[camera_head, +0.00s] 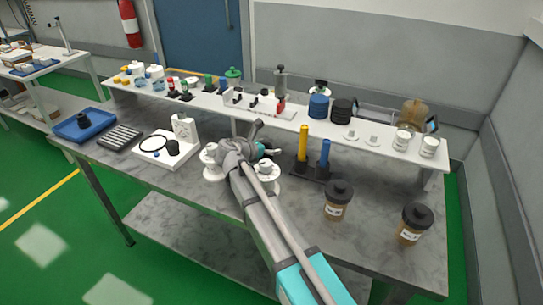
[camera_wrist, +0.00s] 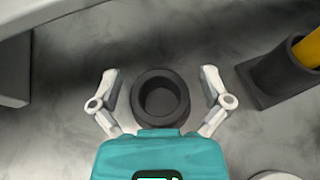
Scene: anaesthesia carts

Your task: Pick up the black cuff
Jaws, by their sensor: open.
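The black cuff (camera_wrist: 140,96) is a short, thick ring on the grey tabletop in the wrist view, its round opening facing the camera. My gripper (camera_wrist: 160,80) is open, one finger on each side of the cuff, with a gap visible on both sides. The cuff's height relative to the fingertips is hard to tell.
A black stand with a yellow post (camera_head: 303,142) and a blue post (camera_head: 325,158) is close to the gripper's right. White round parts (camera_head: 264,168) lie beside and under the arm. A raised white shelf (camera_head: 372,137) runs behind. Brown jars (camera_head: 337,209) stand front right.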

